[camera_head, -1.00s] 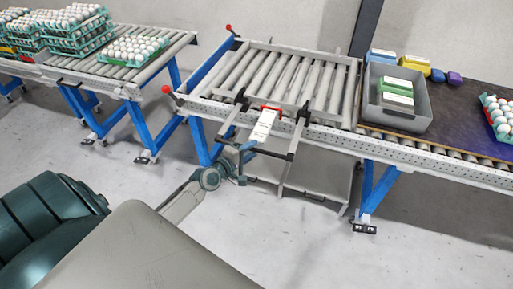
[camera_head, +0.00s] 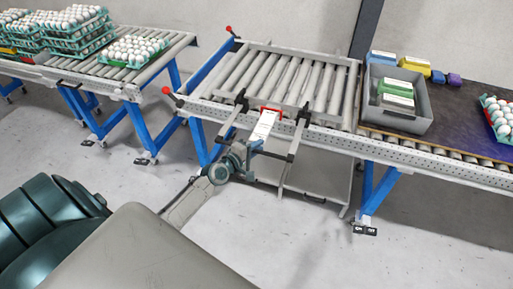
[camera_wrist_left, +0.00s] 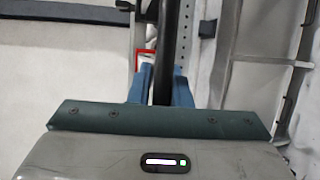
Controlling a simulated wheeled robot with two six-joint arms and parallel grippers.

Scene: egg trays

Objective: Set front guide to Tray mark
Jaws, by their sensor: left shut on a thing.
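The front guide is a frame at the near side of the middle roller conveyor. It has a grey rail (camera_head: 275,109) over the rollers, two arms with black clamps, and a dark crossbar (camera_head: 271,153) in front. A white card with a red edge (camera_head: 264,124) stands between the arms; its print is too small to read. My left gripper (camera_head: 244,147) is shut on the crossbar near its left part. In the left wrist view the dark bar (camera_wrist_left: 165,45) runs between the blue fingers (camera_wrist_left: 162,88), and a bit of red edge shows beside it. My right gripper is not in view.
A grey bin (camera_head: 420,119) with labelled boxes stands on the right-hand table, with yellow and blue blocks behind it. Egg trays (camera_head: 137,49) stand on the left conveyor. Red-knobbed levers (camera_head: 168,91) stick out at the middle conveyor's left end. Its rollers carry no tray.

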